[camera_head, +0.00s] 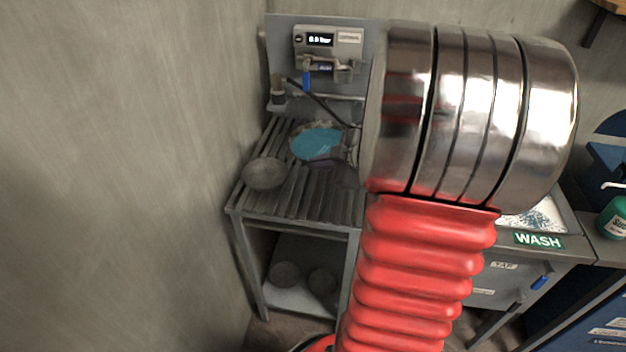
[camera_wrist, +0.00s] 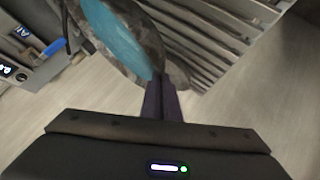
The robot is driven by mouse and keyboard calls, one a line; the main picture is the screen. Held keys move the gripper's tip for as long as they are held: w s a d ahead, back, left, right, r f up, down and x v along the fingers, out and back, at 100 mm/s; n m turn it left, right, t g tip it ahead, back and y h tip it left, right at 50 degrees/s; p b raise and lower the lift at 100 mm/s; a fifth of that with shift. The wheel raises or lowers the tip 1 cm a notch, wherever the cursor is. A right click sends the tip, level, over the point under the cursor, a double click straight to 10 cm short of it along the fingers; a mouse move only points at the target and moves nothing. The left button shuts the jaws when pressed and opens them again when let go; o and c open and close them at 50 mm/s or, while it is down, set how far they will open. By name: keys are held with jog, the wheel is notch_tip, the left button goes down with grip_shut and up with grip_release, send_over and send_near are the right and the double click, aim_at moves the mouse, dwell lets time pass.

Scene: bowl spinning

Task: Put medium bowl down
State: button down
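A grey bowl with a blue inside (camera_head: 316,143) shows over the back of the slatted rack (camera_head: 296,208), partly hidden by my arm. In the wrist view the blue-lined bowl (camera_wrist: 122,38) is tilted in the picture, with its rim at my fingertips. My gripper (camera_wrist: 163,82) has its two dark fingers together on that rim. In the head view my gripper is mostly hidden behind my arm. I cannot tell whether the bowl touches the slats. A smaller, plain grey bowl (camera_head: 265,173) sits at the rack's left edge.
A panel with a lit display (camera_head: 320,40) and a blue-handled valve stands behind the rack. Two dark bowls (camera_head: 285,274) (camera_head: 322,280) sit on the lower shelf. A wall is close on the left. A basin marked WASH (camera_head: 538,240) is on the right.

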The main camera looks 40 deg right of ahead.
notch_tip(320, 180, down, 5)
jog(key=shift+r, duration=0.1)
dwell(0.3)
jog(key=shift+f, duration=1.95)
jog(key=c, duration=2.5)
grip_release()
jog(key=o, duration=0.5)
jog(key=v, duration=1.2)
